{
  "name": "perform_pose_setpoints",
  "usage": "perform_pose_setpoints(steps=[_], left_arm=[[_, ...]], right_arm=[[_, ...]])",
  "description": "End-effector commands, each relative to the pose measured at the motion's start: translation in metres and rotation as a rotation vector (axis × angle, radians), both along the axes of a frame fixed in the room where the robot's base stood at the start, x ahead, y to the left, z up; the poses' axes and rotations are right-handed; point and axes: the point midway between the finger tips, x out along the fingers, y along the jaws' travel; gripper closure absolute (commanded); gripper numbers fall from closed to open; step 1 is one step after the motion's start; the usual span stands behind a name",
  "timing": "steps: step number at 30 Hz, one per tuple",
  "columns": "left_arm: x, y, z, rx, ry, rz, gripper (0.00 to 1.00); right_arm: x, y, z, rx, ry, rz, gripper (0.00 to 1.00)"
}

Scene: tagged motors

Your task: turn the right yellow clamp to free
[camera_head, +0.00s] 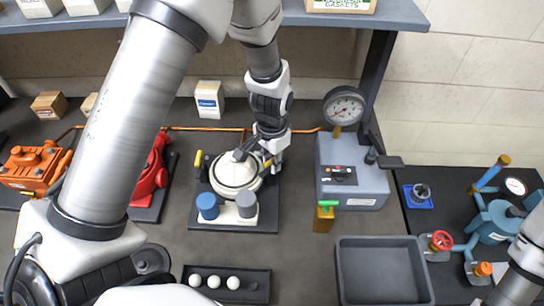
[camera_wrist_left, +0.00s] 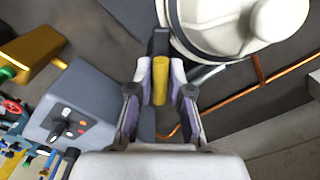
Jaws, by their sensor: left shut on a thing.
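The white round housing (camera_head: 232,172) stands on a dark base plate in the middle of the bench. Its left yellow clamp (camera_head: 198,158) stands upright at its left side. The right yellow clamp (camera_head: 267,163) is at its right side, mostly hidden by my left gripper (camera_head: 262,158). In the left wrist view the yellow clamp (camera_wrist_left: 160,80) with its black end lies between the two fingers of my left gripper (camera_wrist_left: 160,100), which is shut on it. The white housing (camera_wrist_left: 225,25) is just beyond. My right gripper is out of view.
A blue cup (camera_head: 207,206) and a grey cup (camera_head: 246,204) stand in front of the housing. A grey gauge box (camera_head: 350,185) is to the right, an empty grey tray (camera_head: 382,270) at front right. A copper pipe (camera_head: 215,129) runs behind.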

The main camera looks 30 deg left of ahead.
Motion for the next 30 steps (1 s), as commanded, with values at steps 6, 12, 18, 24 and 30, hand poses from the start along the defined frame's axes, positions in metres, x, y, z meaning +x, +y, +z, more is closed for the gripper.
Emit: perform_pose_setpoints(steps=[6, 12, 18, 24, 30], left_arm=[[-0.003, 0.0, 0.0, 0.001, 0.01, 0.202, 1.0], [-0.003, 0.001, -0.001, 0.001, 0.011, 0.391, 1.0], [-0.003, 0.001, -0.001, 0.002, 0.01, 0.562, 1.0], [-0.004, 0.001, -0.002, 0.003, 0.01, 0.69, 1.0], [-0.003, 0.001, -0.002, 0.002, 0.009, 0.766, 1.0]], right_arm=[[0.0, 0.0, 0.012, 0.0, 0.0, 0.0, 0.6], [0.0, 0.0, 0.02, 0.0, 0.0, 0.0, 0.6], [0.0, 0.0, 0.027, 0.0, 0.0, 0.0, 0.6], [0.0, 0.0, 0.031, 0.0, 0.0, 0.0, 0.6], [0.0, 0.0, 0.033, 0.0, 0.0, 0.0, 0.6]])
